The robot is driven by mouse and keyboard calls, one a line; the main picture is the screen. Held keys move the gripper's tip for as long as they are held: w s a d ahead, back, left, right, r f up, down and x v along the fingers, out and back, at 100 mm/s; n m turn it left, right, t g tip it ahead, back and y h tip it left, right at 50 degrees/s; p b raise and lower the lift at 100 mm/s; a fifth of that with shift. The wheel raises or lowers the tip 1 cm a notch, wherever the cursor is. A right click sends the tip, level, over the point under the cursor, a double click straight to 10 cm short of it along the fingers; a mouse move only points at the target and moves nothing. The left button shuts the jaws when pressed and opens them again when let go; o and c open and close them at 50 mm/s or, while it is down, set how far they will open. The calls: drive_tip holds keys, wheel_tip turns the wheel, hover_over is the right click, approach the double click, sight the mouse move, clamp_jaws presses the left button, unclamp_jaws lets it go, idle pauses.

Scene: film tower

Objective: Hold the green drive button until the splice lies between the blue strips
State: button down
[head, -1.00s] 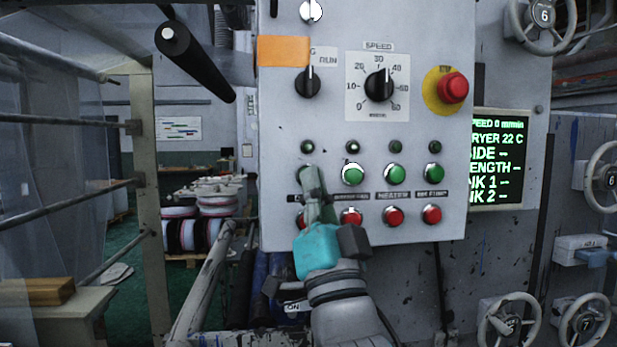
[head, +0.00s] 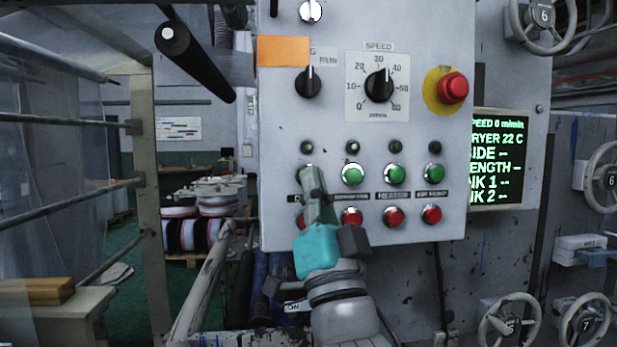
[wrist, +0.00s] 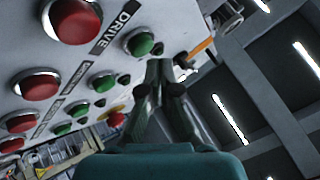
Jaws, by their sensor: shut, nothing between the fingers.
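The panel's leftmost column is the drive column. Its green drive button (wrist: 140,44) shows in the wrist view beside the DRIVE label. My gripper (wrist: 158,64) is shut and empty, with its tips close beside that button; I cannot tell whether they touch it. In the head view my gripper (head: 308,172) covers the green drive button and most of the red button below it. The display (head: 497,160) reads speed 0 m/min. The splice and the blue strips are not visible in either view.
The grey control panel (head: 430,120) also bears a run switch (head: 308,83), a speed knob (head: 380,84), and a red emergency button (head: 453,88). Other green buttons (head: 396,174) and red buttons (head: 393,215) sit close to the right. Handwheels (head: 510,322) stand at the far right.

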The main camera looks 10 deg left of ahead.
drive_tip(key=shift+w, duration=0.2)
drive_tip(key=shift+w+a, duration=0.1)
drive_tip(key=shift+w, duration=0.1)
